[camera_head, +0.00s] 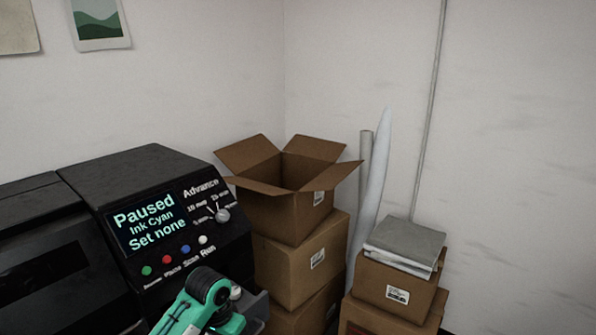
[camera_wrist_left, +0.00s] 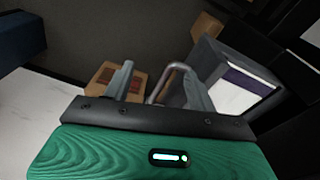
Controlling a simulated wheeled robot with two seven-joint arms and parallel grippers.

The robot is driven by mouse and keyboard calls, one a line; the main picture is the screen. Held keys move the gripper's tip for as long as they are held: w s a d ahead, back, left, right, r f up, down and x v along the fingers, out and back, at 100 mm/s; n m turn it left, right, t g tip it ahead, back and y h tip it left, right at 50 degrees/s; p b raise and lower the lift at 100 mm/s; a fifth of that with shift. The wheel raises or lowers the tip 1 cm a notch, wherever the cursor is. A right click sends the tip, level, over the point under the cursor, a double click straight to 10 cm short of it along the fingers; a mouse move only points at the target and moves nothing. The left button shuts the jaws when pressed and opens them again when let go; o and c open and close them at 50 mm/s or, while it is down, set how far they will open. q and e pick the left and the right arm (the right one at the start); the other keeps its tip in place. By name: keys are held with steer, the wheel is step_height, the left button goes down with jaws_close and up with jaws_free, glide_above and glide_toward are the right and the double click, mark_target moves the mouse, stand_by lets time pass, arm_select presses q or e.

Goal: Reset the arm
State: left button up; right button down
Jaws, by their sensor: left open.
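In the left wrist view my left gripper (camera_wrist_left: 160,74) is open, with its two grey fingers apart. A bent metal bar (camera_wrist_left: 176,76), like a handle, shows between and beyond the fingers; I cannot tell whether it touches either one. No thing is clearly held. In the head view a green and black part of my arm (camera_head: 205,304) stands at the bottom, in front of the black printer's (camera_head: 140,172) control panel. Its fingers cannot be made out there. The printer's screen (camera_head: 150,222) reads "Paused", "Ink Cyan", "Set none". My right gripper is not in view.
An open carton (camera_head: 280,213) tops a stack of boxes right of the printer. Rolled sheets (camera_head: 374,180) lean behind a lower stack with a grey pile (camera_head: 405,240). In the wrist view a grey box (camera_wrist_left: 232,88) lies right, a white surface (camera_wrist_left: 45,105) left.

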arm_select(q)
steer(key=s+d+f, duration=0.1)
steer(key=s+f, duration=0.5)
steer(key=s, duration=0.1)
steer(key=s+a+n+t, duration=0.2)
steer(key=s+a, duration=0.2)
steer(key=s, duration=0.8)
steer(key=s+a+n+t, duration=0.1)
steer(key=s+a, duration=0.3)
steer(key=s, duration=0.8)
step_height(320, 180, down, 38)
steer(key=g+b, duration=0.1)
steer(key=b, duration=0.4)
steer(key=s+a+f+g+y+b, duration=0.1)
steer(key=s+a+f+b, duration=0.2)
steer(key=s+f, duration=1.6)
step_height(320, 180, down, 4)
steer(key=shift+s+r+g+b, duration=0.25)
steer(key=shift+s+g+b, duration=0.05)
steer(key=shift+b, duration=0.35)
